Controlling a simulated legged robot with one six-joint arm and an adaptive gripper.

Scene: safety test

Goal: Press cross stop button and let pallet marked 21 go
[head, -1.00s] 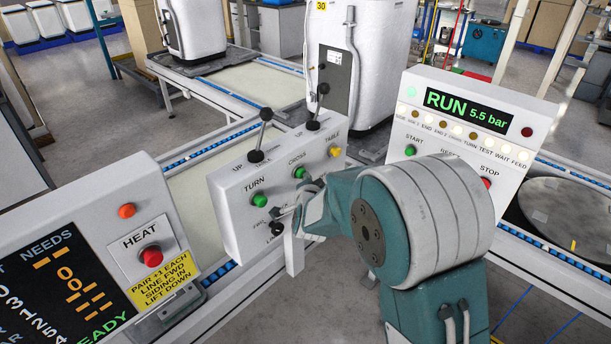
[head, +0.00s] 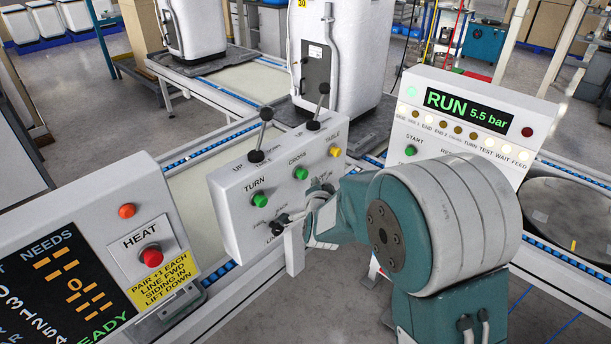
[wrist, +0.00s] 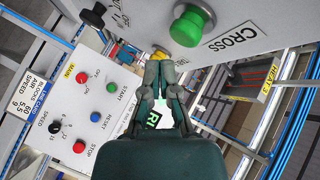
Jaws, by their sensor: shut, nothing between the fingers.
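The green CROSS button (head: 301,173) sits on the white control box (head: 232,215), between the green TURN button (head: 260,200) and the yellow TABLE button (head: 335,152). In the wrist view the CROSS button (wrist: 192,27) is large, just above and right of my fingertips. My gripper (wrist: 160,58) is shut and empty, and appears apart from the button. In the head view my arm stands right of the box and my fingertips are hard to make out. A white machine with a yellow 30 tag (head: 302,3) stands on a dark pallet (head: 367,145). I see no mark 21.
A RUN panel (head: 465,112) stands right, its STOP button hidden by my arm in the head view; the red STOP button (wrist: 79,147) shows in the wrist view. Two black-knobbed levers (head: 266,114) rise from the box. A HEAT panel (head: 150,230) stands left.

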